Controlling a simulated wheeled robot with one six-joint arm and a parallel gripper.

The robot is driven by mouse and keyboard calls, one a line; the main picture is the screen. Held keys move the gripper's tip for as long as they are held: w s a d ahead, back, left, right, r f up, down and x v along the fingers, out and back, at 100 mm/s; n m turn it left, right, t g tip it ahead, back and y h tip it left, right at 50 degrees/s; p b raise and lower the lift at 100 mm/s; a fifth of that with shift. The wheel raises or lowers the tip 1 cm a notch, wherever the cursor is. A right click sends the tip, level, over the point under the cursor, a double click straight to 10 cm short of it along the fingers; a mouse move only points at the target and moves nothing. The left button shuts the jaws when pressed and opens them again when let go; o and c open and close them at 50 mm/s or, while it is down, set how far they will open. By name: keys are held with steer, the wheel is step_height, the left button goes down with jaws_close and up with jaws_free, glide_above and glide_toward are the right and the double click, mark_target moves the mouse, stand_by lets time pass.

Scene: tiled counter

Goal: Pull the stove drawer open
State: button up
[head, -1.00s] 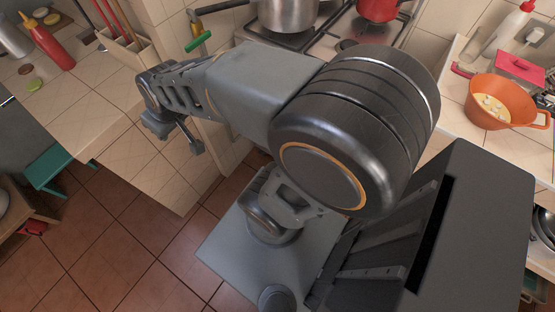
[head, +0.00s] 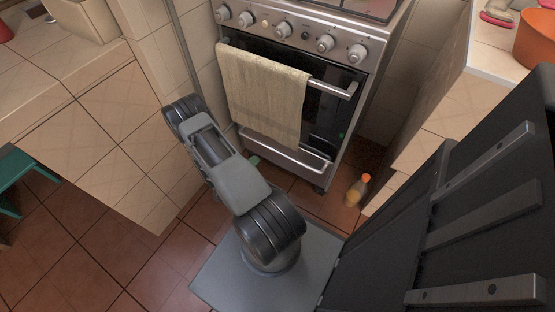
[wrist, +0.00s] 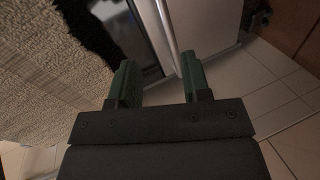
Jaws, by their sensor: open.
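The stove (head: 350,50) stands ahead of my arm in the head view. The stove drawer (head: 300,163) is the low metal front under the oven door, with a bar across it, and I see no clear gap around it. In the wrist view, my gripper (wrist: 157,72) has its two green fingers apart. A pale metal bar or edge (wrist: 166,35) runs down toward the space between them; contact cannot be told. In the head view my arm hides most of the gripper, and only a small green tip shows by the drawer's left end.
A beige towel (head: 255,88) hangs over the oven door handle and fills the left of the wrist view (wrist: 45,70). A bottle with an orange cap (head: 355,190) stands on the floor right of the stove. Tiled counters flank both sides.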

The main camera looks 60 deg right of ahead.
mark_target(278, 151)
steer(key=shift+n+g+h, duration=0.4)
steer(key=shift+h, duration=0.3)
steer(key=s+d+f+b, duration=0.1)
steer(key=d, duration=0.3)
steer(key=s+d+f+b, duration=0.1)
steer(key=d+f, duration=0.1)
steer(key=d, duration=0.3)
steer(key=s+d+f+b, duration=0.1)
steer(key=d+b, duration=0.1)
steer(key=d, duration=0.2)
steer(key=shift+s+d+f, duration=0.25)
steer(key=shift+d+f, duration=0.1)
steer(key=shift+f, duration=0.05)
